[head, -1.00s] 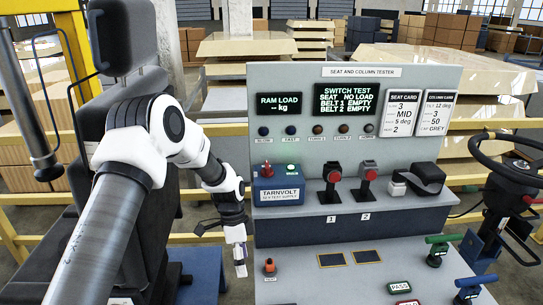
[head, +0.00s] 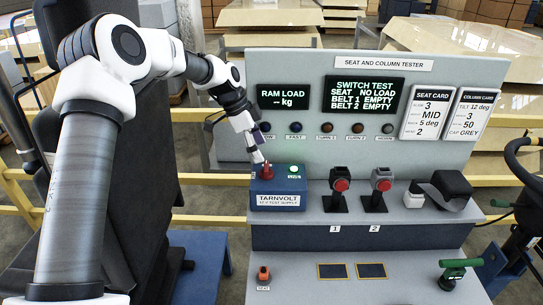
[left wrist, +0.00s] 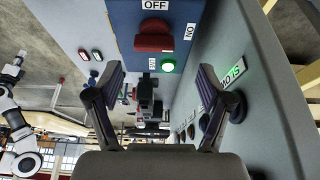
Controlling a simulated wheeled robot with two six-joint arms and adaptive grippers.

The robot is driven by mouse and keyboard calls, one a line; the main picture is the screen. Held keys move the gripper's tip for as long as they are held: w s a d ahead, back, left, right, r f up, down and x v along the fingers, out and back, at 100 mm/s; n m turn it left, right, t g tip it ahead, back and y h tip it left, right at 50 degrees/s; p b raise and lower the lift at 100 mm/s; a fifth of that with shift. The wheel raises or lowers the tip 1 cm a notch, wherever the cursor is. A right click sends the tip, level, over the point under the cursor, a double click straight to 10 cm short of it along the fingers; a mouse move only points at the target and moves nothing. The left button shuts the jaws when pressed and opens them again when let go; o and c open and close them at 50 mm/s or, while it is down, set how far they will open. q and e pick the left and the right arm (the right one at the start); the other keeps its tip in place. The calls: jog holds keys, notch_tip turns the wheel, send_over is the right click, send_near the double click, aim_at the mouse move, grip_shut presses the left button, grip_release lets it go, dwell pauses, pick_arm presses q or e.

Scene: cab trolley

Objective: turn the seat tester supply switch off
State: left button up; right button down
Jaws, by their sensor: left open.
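The blue Tarnvolt supply box (head: 278,186) stands at the left of the tester's shelf. Its red switch knob (head: 266,172) is on top, beside a lit green lamp (head: 294,171). In the left wrist view the knob (left wrist: 154,42) lies crosswise, with one end toward the ON label (left wrist: 190,31); the OFF label (left wrist: 155,5) is at the top edge. My left gripper (head: 257,155) is just above the knob, fingers apart and empty; its fingers (left wrist: 161,72) also frame the left wrist view. A white arm, likely my right, is at that view's left edge; its gripper is too small to read.
The tester's upright panel (head: 440,150) stands close behind the box, with a row of buttons. Two red-buttoned buckle stands (head: 340,186) are to the right on the shelf. A black seat (head: 110,170) is at the left. The lower deck in front is mostly clear.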

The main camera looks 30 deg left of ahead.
aim_at(265, 166)
pick_arm(q)
jog(key=shift+s+d+f+p, duration=0.25)
jog(key=shift+s+d+f, duration=0.05)
jog(key=shift+s+f, duration=0.2)
jog(key=shift+s+d+f+p, duration=0.25)
jog(key=shift+s+d+f, duration=0.1)
jog(key=shift+f, duration=0.15)
jog(key=w+f, duration=0.1)
jog(key=f, duration=0.1)
jog(key=w+f, duration=0.1)
jog(key=shift+w+d+f, duration=0.1)
jog(key=shift+w+d, duration=0.15)
jog(key=shift+w, duration=0.05)
jog(key=shift+s, duration=0.25)
jog(key=shift+c, duration=0.7)
jog(key=shift+s+r, duration=0.25)
jog(key=shift+r, duration=0.05)
jog(key=c, duration=1)
jog(key=shift+f, duration=0.1)
pick_arm(e)
jog(key=shift+s+r, duration=0.2)
jog(key=shift+r, duration=0.3)
jog(key=shift+s+r, duration=0.2)
jog(key=shift+r, duration=0.25)
